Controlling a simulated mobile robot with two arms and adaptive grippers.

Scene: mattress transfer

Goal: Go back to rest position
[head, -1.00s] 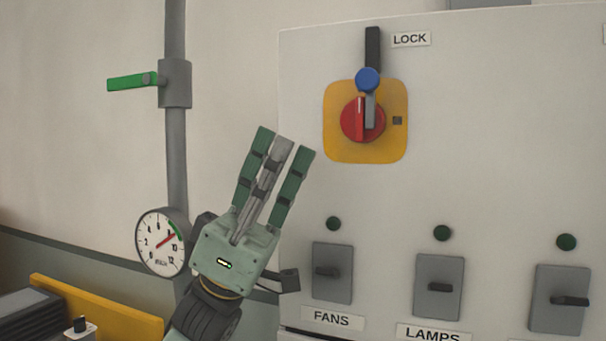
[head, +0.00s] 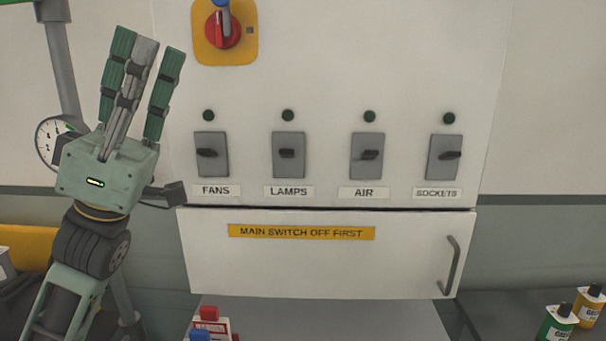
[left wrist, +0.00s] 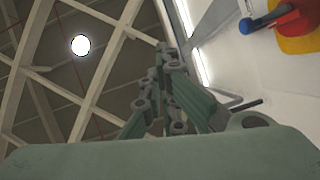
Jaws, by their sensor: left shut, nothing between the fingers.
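My left gripper (head: 148,42) is at the left of the head view, fingers pointing up, shut with nothing held. Its fingers stand in front of the wall and the left edge of the white switch cabinet. In the left wrist view its fingers (left wrist: 172,65) point up toward the ceiling. The red rotary main switch (head: 222,30) on its yellow plate (head: 246,52) is at the top of the head view, right of the fingers and apart from them. My right gripper is not in view.
The white cabinet (head: 330,70) has switches labelled FANS (head: 212,154), LAMPS (head: 288,153), AIR (head: 367,155) and SOCKETS (head: 444,157). A lower door (head: 330,270) has a grey handle (head: 452,265). A gauge (head: 48,138) is behind my gripper. Bottles (head: 558,325) stand at lower right.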

